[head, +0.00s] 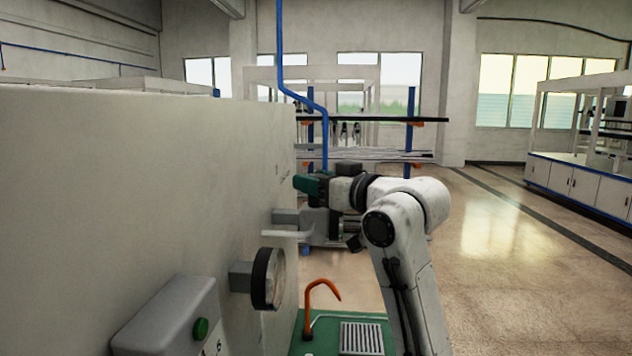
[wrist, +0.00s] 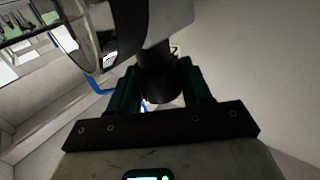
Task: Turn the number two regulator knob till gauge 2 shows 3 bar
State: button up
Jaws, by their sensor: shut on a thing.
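In the head view my gripper (head: 305,185) reaches to the face of the pale wall (head: 150,190), with its green fingers at the wall's far edge. In the wrist view my gripper (wrist: 162,92) has its two green fingers on either side of a dark round knob (wrist: 162,82) and is shut on it. No number shows on the knob. A round glass-fronted gauge (wrist: 82,28) stands close by at the upper left of the wrist view; its needle and scale cannot be read. The knob is hidden in the head view.
A black-rimmed gauge (head: 267,279) juts from the wall nearer me, seen edge-on. Below it is a grey box with a green button (head: 201,328). An orange hooked pipe (head: 310,300) rises from a green surface with a grating (head: 361,338). The floor to the right is clear.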

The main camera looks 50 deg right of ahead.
jog(key=shift+c, duration=0.9)
jog(key=shift+y, duration=0.3)
